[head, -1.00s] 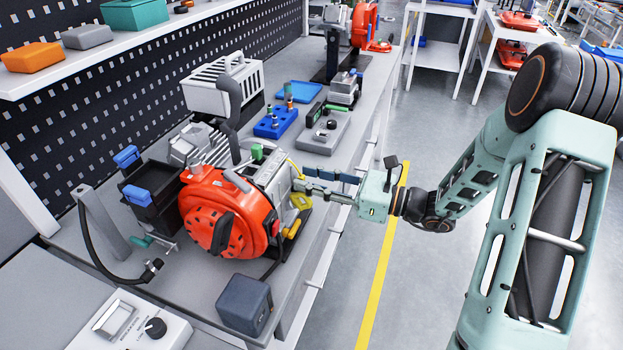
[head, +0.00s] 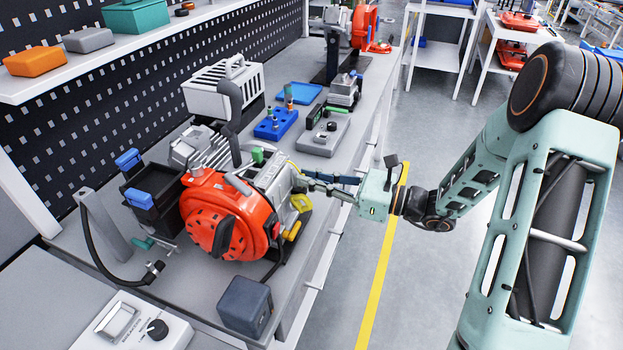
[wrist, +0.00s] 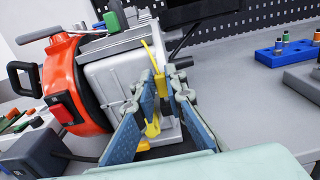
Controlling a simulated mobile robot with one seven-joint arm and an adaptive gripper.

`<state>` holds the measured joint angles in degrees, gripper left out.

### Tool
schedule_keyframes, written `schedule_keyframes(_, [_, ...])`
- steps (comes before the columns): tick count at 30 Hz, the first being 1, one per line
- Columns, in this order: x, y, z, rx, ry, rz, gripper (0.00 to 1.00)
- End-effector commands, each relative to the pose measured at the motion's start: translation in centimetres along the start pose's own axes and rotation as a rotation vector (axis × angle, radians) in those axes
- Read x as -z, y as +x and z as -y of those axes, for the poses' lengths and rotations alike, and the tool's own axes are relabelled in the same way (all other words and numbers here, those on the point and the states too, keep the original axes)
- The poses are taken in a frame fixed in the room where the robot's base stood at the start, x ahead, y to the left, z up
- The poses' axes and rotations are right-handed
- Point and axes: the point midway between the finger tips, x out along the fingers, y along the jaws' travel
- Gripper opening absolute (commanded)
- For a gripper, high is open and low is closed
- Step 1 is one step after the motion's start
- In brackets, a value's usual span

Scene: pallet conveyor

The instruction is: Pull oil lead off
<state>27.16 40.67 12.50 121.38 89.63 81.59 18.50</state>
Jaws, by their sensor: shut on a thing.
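A red and grey engine (head: 225,215) stands on the workbench, with its grey side facing my gripper. A thin yellow lead (wrist: 148,55) runs down the grey housing to a yellow end (wrist: 161,84) between my fingertips; the lead's upper part shows in the head view (head: 295,168). My gripper (wrist: 160,78) is shut on that yellow end, close against the housing. It reaches in from the right in the head view (head: 302,182). The fingertips partly hide the lead's end and where it meets the engine. A yellow handle-like part (wrist: 152,127) sits lower on the engine, below the fingertips.
A dark grey box (head: 245,304) stands in front of the engine. A black bin with blue parts (head: 150,200) is left of it. A blue block with small fittings (head: 276,122) and a grey fixture (head: 322,135) lie behind. The aisle floor right of the bench is clear.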

Motion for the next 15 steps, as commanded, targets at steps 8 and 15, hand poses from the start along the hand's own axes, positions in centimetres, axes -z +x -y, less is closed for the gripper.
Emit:
schedule_keyframes(8, [-1.24, -0.02, 0.06, 0.001, -0.001, 0.002, 0.00])
schedule_keyframes(15, [-1.33, 0.00, 0.06, 0.000, -0.002, 0.004, 0.24])
